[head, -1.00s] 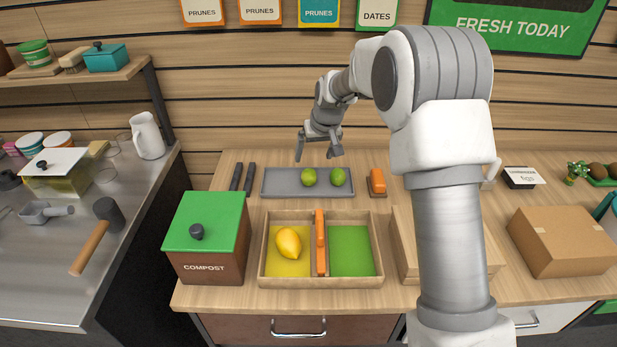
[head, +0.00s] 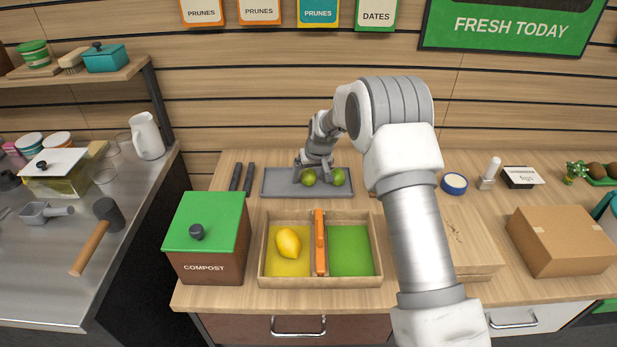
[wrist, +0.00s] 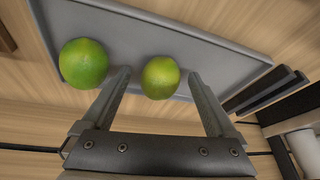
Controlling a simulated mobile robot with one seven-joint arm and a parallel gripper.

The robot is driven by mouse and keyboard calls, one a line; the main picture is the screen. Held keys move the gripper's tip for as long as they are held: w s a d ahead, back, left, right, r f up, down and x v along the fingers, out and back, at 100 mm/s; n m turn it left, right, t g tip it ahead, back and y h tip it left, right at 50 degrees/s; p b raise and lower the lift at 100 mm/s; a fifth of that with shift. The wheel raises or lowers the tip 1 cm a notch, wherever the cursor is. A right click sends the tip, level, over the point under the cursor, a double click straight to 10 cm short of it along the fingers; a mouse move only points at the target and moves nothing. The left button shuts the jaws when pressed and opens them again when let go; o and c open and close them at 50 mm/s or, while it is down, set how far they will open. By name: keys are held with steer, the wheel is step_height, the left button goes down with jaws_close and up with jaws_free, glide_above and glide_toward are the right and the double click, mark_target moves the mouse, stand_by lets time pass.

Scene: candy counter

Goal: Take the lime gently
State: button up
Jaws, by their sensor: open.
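Two limes lie on a grey tray (head: 278,184) on the counter. The left lime (head: 309,178) also shows in the wrist view (wrist: 160,78), in front of and between the open fingers of my gripper (wrist: 158,90). The right lime (head: 338,178) shows in the wrist view (wrist: 84,63) outside the fingers, beyond the left one. In the head view my gripper (head: 314,168) is low over the tray at the left lime, partly hiding it. The jaws are apart and hold nothing; I cannot tell whether a finger touches the lime.
A divided wooden box (head: 262,262) in front of the tray holds a lemon (head: 288,242) on its yellow side; the green side (head: 351,250) is empty. A compost bin (head: 208,235) stands left of it. Two dark-handled tools (head: 242,177) lie left of the tray.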

steer(key=c, duration=1)
steer(key=shift+r, duration=0.1)
